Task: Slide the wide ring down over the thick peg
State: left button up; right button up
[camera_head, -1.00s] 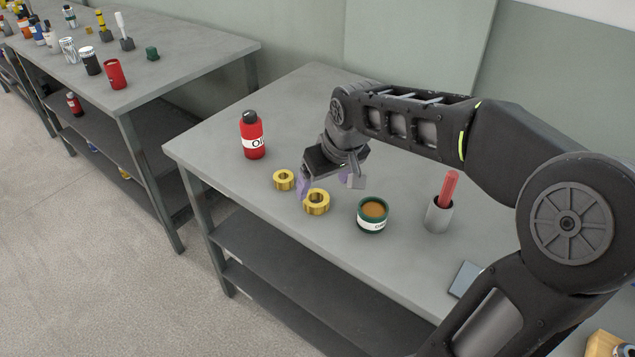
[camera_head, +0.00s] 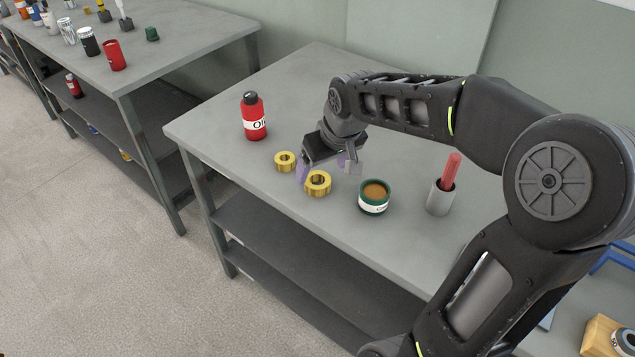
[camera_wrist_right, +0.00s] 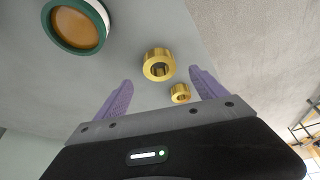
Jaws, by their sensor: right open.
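The wide gold ring (camera_head: 318,184) lies flat on the grey workbench, and it also shows in the right wrist view (camera_wrist_right: 159,65). A smaller gold ring (camera_head: 284,161) lies left of it, also visible in the wrist view (camera_wrist_right: 180,93). My right gripper (camera_head: 326,168) is open just above and behind the wide ring, its purple fingers apart. In the wrist view both rings appear between the fingers (camera_wrist_right: 160,76), with nothing gripped. A red rod (camera_head: 451,171) stands in a grey cup (camera_head: 440,198); I cannot tell whether it is the thick peg. My left gripper is not in view.
A green tin (camera_head: 374,197) stands close right of the wide ring. A red oil bottle (camera_head: 254,117) stands at the back left. My right arm covers the bench's right side. Another table (camera_head: 190,45) at left holds cans and small upright items. The bench's front left (camera_head: 215,140) is clear.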

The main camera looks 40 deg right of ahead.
jog(key=x, duration=0.5)
jog(key=shift+f, duration=0.15)
jog(key=shift+s, duration=0.1)
jog(key=shift+c, duration=0.2)
jog(key=c, duration=1.6)
jog(key=shift+o, duration=0.2)
notch_tip(320, 180, up, 10)
dwell(0.4)
